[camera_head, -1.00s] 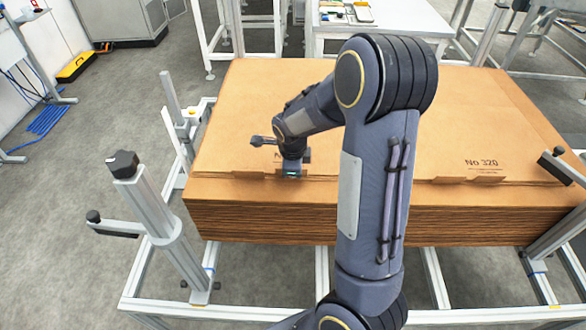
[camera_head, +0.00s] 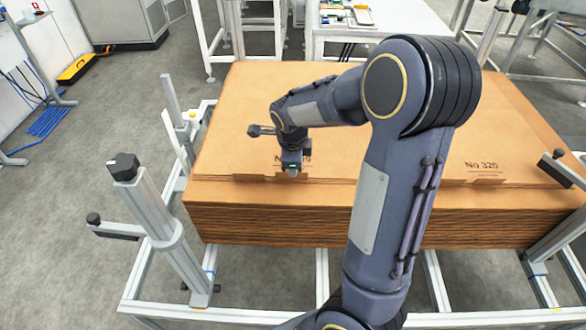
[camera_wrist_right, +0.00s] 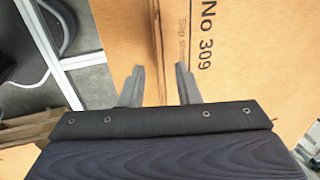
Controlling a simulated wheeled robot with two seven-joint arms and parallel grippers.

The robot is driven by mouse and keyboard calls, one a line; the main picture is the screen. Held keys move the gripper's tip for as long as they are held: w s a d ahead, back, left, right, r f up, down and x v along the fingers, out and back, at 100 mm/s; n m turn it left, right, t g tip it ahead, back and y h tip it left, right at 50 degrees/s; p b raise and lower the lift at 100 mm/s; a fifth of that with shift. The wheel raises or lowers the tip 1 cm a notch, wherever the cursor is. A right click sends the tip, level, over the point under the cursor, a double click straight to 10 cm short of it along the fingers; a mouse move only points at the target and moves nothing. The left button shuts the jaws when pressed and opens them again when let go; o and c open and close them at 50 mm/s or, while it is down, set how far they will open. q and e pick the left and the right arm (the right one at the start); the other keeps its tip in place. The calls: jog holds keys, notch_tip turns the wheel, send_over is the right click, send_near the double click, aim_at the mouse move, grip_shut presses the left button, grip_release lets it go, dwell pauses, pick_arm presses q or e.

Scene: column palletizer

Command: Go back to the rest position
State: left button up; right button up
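My right arm reaches in from the bottom of the head view, and its right gripper (camera_head: 292,170) hangs over the front part of the cardboard stack (camera_head: 260,222). In the right wrist view the two fingers of the right gripper (camera_wrist_right: 158,76) are apart with nothing between them. The top sheet marked "No 309" (camera_wrist_right: 222,45) shows just beyond them. I cannot tell how far the fingertips are from the cardboard. My left gripper is in neither view.
The stack lies on a metal frame (camera_head: 240,312) with an upright post (camera_head: 160,215) at the left. A clamp (camera_head: 562,168) stands at the right edge. A white table (camera_head: 395,20) is behind. Grey floor (camera_head: 80,170) is open at the left.

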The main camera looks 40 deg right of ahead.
jog(key=s+a+r+n+t+y, duration=0.1)
jog(key=s+a+r+n, duration=0.3)
jog(key=s+a+n, duration=0.4)
jog(key=s+a+r+n+t+y, duration=0.2)
jog(key=s+a+r+n+y, duration=0.2)
jog(key=s+a+n, duration=0.3)
jog(key=s+r+n, duration=0.1)
jog(key=s+n, duration=0.4)
jog(key=n, duration=0.4)
jog(key=shift+a+r+y, duration=0.15)
jog(key=shift+a+y, duration=0.15)
jog(key=shift+a, duration=0.05)
